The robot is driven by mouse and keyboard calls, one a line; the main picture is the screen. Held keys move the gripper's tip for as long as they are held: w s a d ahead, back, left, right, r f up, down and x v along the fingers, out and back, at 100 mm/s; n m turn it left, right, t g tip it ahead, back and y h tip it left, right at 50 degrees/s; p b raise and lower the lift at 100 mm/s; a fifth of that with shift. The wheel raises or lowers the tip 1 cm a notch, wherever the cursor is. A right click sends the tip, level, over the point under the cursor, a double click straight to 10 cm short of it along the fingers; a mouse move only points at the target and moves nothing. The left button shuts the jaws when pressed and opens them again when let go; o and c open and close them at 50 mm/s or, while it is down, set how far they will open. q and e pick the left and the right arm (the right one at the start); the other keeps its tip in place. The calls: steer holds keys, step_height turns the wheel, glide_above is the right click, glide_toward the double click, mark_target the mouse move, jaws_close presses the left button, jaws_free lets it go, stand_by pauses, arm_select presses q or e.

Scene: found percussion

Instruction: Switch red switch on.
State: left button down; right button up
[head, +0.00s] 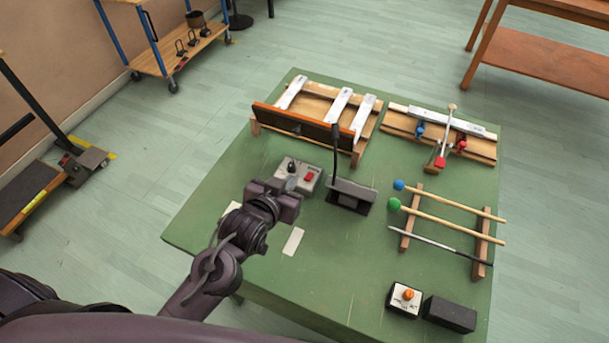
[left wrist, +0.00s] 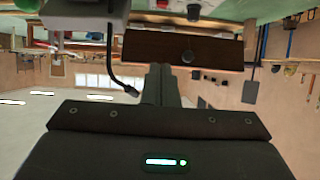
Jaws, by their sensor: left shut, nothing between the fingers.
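The red switch (head: 309,177) sits on top of a small grey box (head: 314,168), beside a black knob (head: 291,167). The box stands on the green table, left of its middle. Its near side is partly hidden behind my left gripper. My left gripper (head: 290,185) is shut and empty, just in front of the box and slightly left of the red switch. I cannot tell whether it touches the box. In the left wrist view its fingers (left wrist: 161,84) are together, and I cannot make out the red switch there. The switch's on or off position is too small to read. My right gripper is not in view.
A black gooseneck stand (head: 350,196) rises right of the box. Behind is a wooden frame with white bars (head: 340,104). Mallets (head: 450,221) lie on a rack to the right. An orange-knobbed box (head: 405,297) stands near the front edge. The table's front left is mostly clear.

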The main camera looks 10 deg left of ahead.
arm_select(q)
steer(key=p, duration=0.1)
glide_above(304, 186)
steer(key=w, duration=0.1)
step_height(304, 186, down, 4)
steer(key=shift+d+f, duration=0.15)
steer(key=f, duration=0.2)
steer(key=shift+s+f+p, duration=0.2)
steer(key=shift+f+p, duration=0.15)
steer(key=shift+p, duration=0.05)
steer(key=shift+s+f, duration=0.25)
steer(key=shift+f, duration=0.45)
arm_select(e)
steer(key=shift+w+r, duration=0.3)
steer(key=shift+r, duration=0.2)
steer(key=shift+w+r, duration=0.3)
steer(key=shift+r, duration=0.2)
